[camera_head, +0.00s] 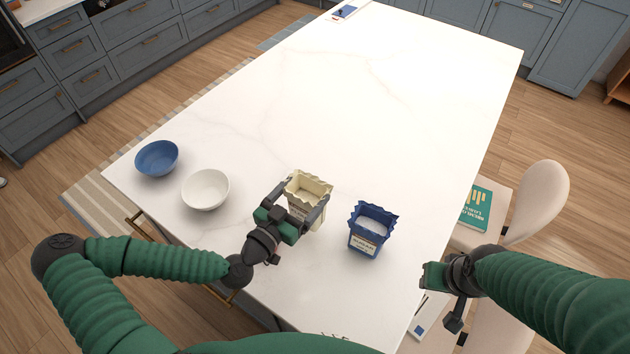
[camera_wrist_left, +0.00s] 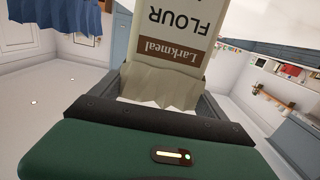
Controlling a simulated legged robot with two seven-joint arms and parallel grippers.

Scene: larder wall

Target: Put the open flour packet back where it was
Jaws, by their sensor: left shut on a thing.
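The open flour packet (camera_head: 311,184) is cream with a jagged, torn-open top. It is roughly upright at the near part of the white table. My left gripper (camera_head: 292,211) is shut on it from the near side. Whether its base touches the table is hidden. In the left wrist view the packet (camera_wrist_left: 170,55) shows a brown band reading "Larkmeal" and the word "FLOUR", upside down, between the fingers of the left gripper (camera_wrist_left: 160,100). My right gripper (camera_head: 437,277) is by the table's right edge, away from the packet; its jaws are not clear.
A blue open packet (camera_head: 368,241) with pale contents stands right of the flour. A white bowl (camera_head: 205,190) and a blue bowl (camera_head: 157,158) stand to the left. A chair (camera_head: 537,200) with a green book (camera_head: 476,208) is at right.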

